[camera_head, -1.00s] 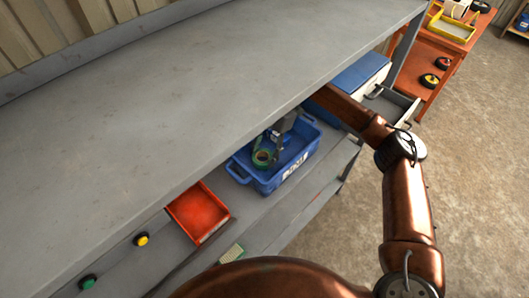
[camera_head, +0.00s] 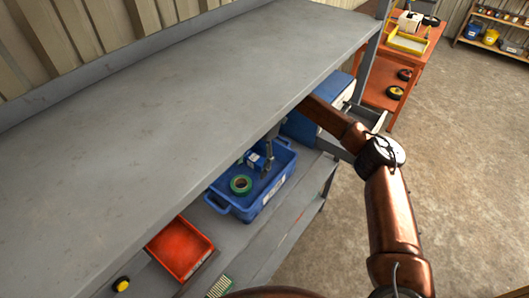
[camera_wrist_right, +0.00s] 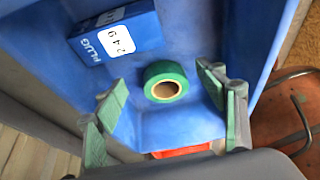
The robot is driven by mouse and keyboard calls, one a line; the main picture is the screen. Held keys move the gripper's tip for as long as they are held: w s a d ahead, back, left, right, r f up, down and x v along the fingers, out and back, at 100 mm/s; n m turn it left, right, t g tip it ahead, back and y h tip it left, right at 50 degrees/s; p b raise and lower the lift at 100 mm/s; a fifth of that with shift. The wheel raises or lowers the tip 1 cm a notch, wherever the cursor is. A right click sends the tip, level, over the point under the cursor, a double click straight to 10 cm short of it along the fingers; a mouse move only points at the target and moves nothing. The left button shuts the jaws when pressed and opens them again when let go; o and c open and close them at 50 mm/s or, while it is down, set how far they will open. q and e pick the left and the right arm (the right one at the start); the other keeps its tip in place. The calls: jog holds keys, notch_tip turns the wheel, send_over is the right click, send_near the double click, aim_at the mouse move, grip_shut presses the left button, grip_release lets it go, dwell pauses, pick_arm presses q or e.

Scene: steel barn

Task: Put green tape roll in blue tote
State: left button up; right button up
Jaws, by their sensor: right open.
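The green tape roll (camera_head: 240,184) lies flat on the floor of the blue tote (camera_head: 249,212), which stands on the shelf under the grey worktop. In the right wrist view the tape roll (camera_wrist_right: 166,82) lies between and beyond the spread fingers, with its hole facing the camera. My right gripper (camera_head: 268,170) is open and empty over the tote, apart from the roll. In the right wrist view it also shows open (camera_wrist_right: 166,112). A blue box with a white label (camera_wrist_right: 118,38) lies inside the tote. My left gripper is not in view.
The worktop (camera_head: 190,110) overhangs the tote and my right arm reaches in beneath it. A red tray (camera_head: 180,247) sits left of the tote. A blue-and-white cooler (camera_head: 300,127) stands behind. An orange cart (camera_head: 392,72) is at the back right; open floor lies to the right.

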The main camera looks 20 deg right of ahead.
jog(key=w+d, duration=0.1)
jog(key=d, duration=0.1)
jog(key=w+d, duration=0.3)
jog(key=d, duration=0.1)
jog(key=shift+w+d, duration=0.25)
jog(key=shift+d, duration=0.05)
